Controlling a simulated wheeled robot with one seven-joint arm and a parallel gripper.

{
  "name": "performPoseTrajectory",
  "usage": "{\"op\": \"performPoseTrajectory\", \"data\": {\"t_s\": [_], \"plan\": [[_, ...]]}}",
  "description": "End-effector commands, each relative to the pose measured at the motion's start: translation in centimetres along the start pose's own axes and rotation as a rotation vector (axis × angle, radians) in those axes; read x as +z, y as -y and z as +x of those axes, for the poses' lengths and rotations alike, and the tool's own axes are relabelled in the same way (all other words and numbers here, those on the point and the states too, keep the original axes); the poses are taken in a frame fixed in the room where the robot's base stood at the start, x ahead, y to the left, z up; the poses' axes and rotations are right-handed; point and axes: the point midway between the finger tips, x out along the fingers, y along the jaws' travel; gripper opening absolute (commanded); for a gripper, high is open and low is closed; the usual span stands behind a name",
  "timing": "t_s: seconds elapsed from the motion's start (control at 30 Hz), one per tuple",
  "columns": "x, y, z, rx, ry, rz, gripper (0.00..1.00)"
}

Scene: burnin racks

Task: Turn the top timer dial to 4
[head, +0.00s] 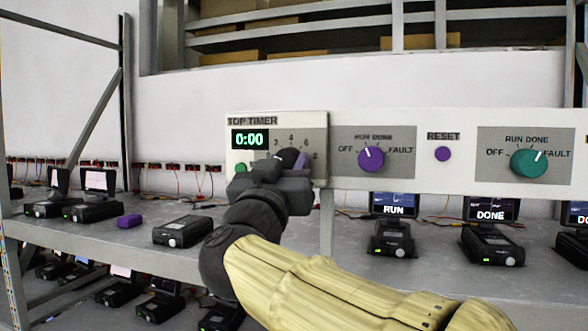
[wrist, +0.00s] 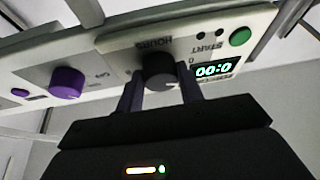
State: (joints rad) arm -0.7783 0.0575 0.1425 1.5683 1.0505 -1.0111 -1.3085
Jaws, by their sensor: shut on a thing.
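The top timer panel (head: 262,117) is a pale plate with a green 0:00 display (head: 250,139) and a green button (head: 241,168). Its numbered scale shows above my gripper, with the 4 near the top. The dark timer dial (wrist: 159,68) sits between my gripper's two fingers in the wrist view, under the upside-down word HOURS. My gripper (head: 288,160) is shut on the dial and covers most of it in the head view.
Right of the timer, the same rail carries a purple knob (head: 371,159), a purple reset button (head: 442,154) and a teal knob (head: 528,162). Below is a grey shelf (head: 345,283) with several black devices and screens reading RUN and DONE.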

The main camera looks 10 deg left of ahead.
Motion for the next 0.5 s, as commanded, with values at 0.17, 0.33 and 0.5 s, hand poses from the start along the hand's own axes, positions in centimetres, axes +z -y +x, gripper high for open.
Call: {"op": "performPoseTrajectory", "data": {"t_s": [0.17, 0.33, 0.5], "plan": [[0.16, 0.24, -0.08, 0.048, -0.006, 0.117, 0.14], [0.15, 0.41, -0.10, 0.106, -0.012, 0.258, 0.14], [0.15, 0.41, 0.01, 0.172, -0.018, 0.406, 0.14]]}}
